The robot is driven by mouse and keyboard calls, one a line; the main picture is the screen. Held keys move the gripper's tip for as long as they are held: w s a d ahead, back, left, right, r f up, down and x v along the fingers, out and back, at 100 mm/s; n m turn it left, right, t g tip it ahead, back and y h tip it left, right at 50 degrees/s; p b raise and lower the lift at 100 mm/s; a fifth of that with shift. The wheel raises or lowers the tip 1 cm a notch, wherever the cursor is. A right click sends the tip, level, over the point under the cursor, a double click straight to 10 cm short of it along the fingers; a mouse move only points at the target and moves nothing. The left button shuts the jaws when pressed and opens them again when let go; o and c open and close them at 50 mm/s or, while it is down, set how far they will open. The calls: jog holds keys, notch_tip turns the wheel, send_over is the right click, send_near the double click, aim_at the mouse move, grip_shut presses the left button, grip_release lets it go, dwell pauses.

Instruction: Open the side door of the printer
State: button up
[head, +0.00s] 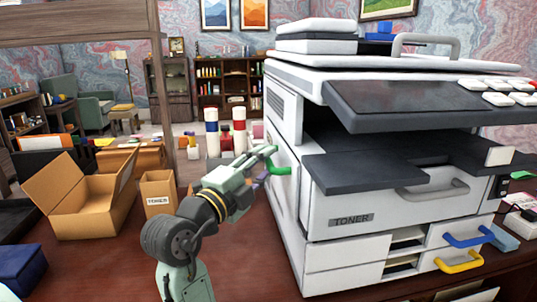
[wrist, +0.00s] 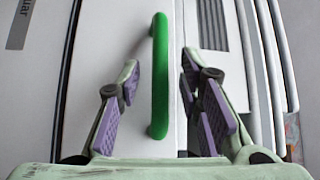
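The printer (head: 335,245) is a large white and dark grey machine standing on the desk. Its side door (head: 282,176) is on the left side and bears a green handle (head: 280,170). In the wrist view the green handle (wrist: 159,75) is a vertical bar on the white door panel (wrist: 108,75). My gripper (head: 266,162) is at the handle in the head view. In the wrist view my gripper (wrist: 160,85) is open, with one purple-padded finger on each side of the bar and gaps between pads and bar. The door looks closed.
An open cardboard box (head: 85,205) and a smaller toner box (head: 158,192) stand left of my arm. Red and blue banded white cylinders (head: 239,130) stand behind the gripper. The desk (head: 100,270) has bare room at the front left.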

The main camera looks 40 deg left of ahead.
jog(key=shift+w+a+r, duration=0.1)
jog(key=shift+w, duration=0.9)
jog(key=shift+c, duration=0.2)
grip_shut()
